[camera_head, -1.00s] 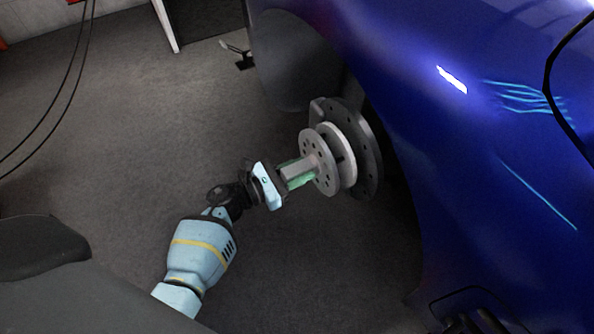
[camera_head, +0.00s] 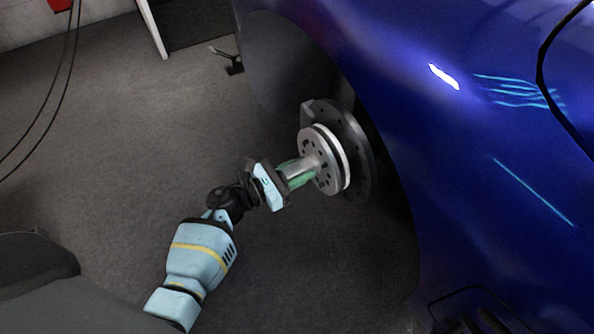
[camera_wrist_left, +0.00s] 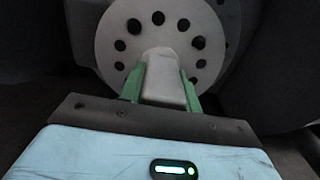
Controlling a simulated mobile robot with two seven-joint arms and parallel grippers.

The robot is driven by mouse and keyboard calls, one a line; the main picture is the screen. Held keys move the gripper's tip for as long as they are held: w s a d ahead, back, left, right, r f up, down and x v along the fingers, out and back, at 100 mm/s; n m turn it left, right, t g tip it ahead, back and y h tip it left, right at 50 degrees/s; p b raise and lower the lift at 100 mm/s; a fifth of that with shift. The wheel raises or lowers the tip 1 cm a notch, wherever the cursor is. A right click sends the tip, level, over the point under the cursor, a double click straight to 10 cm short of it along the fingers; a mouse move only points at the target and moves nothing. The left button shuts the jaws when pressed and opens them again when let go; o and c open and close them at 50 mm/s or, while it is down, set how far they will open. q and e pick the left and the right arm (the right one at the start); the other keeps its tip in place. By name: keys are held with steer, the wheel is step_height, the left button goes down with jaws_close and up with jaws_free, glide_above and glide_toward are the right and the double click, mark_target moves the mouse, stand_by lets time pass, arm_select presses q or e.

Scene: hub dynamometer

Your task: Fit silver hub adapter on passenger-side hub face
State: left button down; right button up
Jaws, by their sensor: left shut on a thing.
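The silver hub adapter (camera_head: 317,160) is a round flange with a ring of holes and a stub shaft. My left gripper (camera_head: 297,172) is shut on its shaft, with green fingers on both sides. The flange stands at the lighter hub face (camera_head: 341,156), in front of the dark brake disc (camera_head: 362,150) in the wheel arch. Only a very narrow gap or none shows between flange and hub face; I cannot tell if they touch. In the left wrist view the adapter's flange (camera_wrist_left: 112,24) fills the top and hides the hub face. My right gripper is not in view.
The blue car's fender (camera_head: 430,130) curves around the hub on the right and above. A small dark stand (camera_head: 234,68) is on the floor behind. Black cables (camera_head: 68,85) hang at the left. The grey floor (camera_head: 120,150) left of the arm is clear.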

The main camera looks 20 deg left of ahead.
arm_select(q)
steer(key=shift+w+d+r, duration=0.15)
steer(key=shift+w, duration=0.1)
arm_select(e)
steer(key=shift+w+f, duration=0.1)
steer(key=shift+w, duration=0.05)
arm_select(q)
steer(key=shift+w+d, duration=0.15)
steer(key=shift+w, duration=0.05)
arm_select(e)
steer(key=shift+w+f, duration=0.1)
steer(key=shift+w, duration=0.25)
arm_select(q)
steer(key=shift+b, duration=0.3)
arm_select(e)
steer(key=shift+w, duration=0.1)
arm_select(q)
steer(key=shift+w+d, duration=0.15)
steer(key=shift+w, duration=0.05)
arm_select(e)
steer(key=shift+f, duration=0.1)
arm_select(q)
steer(key=shift+r, duration=0.1)
